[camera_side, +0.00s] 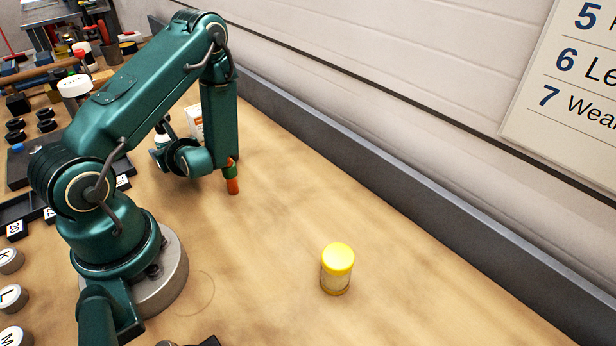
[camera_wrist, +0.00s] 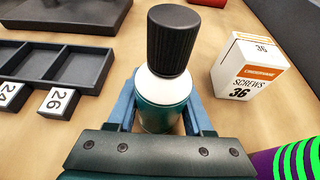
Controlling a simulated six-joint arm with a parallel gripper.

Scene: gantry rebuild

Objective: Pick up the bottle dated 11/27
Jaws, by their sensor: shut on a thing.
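In the wrist view a bottle with a ribbed black cap, white shoulder and teal body (camera_wrist: 160,116) stands between the blue fingers of my gripper (camera_wrist: 163,104). The fingers are shut on its body, one on each side. No date shows on the part of it I can see. In the side view my arm hides most of the gripper, and only a little of the bottle (camera_side: 159,139) shows. A yellow-capped bottle (camera_side: 337,269) stands upright alone on the table, well apart from my gripper. Its label is too small to read.
A white and orange screws box marked 36 (camera_wrist: 250,66) stands just right of the held bottle. A dark compartment tray (camera_wrist: 60,62) with number tags 24 and 26 lies to the left. In the side view, a grey rail (camera_side: 400,205) runs along the wall. The table's middle is mostly clear.

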